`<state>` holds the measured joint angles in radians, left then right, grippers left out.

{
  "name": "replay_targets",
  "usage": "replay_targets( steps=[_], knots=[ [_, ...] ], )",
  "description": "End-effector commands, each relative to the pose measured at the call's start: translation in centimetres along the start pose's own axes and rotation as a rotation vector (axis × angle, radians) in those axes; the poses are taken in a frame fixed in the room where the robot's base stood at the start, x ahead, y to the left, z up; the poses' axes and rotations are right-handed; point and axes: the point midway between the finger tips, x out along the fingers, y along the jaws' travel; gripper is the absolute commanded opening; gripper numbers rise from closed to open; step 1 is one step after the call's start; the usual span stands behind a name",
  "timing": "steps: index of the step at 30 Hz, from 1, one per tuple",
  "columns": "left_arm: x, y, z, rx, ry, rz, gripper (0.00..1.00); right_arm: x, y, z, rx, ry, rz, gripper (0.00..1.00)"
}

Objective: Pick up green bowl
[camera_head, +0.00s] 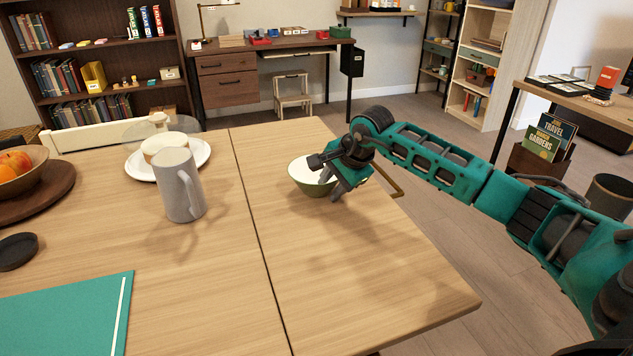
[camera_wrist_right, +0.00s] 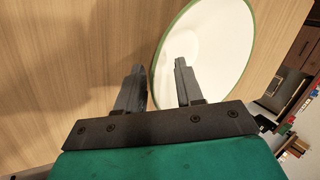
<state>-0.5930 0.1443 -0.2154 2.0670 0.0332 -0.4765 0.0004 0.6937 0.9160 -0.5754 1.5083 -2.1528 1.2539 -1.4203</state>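The green bowl (camera_head: 306,180), white inside with a green outer wall, stands upright on the wooden table, near its far right part. My right gripper (camera_head: 345,188) is at the bowl's right side and hides part of its rim. In the right wrist view the bowl (camera_wrist_right: 215,45) lies beyond the fingers. The right gripper (camera_wrist_right: 158,68) is open there, with one finger outside the rim and the other over the white inside. I cannot tell whether either finger touches the bowl. My left gripper is not in view.
A fruit bowl (camera_head: 36,177) on a round board, a dark round coaster (camera_head: 17,250) and a teal mat (camera_head: 65,315) are further left. The table's front right area is clear.

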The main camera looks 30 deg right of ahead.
Motion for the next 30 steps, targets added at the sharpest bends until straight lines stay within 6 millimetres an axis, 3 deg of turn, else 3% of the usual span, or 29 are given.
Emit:
replay_targets(
  steps=[5, 16, 30],
  knots=[
    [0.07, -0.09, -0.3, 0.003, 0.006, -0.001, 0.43, -0.05, -0.03, -0.01, 0.0, 0.0, -0.001, 0.36],
    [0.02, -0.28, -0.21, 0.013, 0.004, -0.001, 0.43, -0.07, -0.02, -0.01, 0.0, 0.0, 0.0, 0.0],
    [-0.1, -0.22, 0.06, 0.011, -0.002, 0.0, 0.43, -0.1, -0.04, -0.05, 0.001, 0.001, -0.001, 0.0]
  ],
)
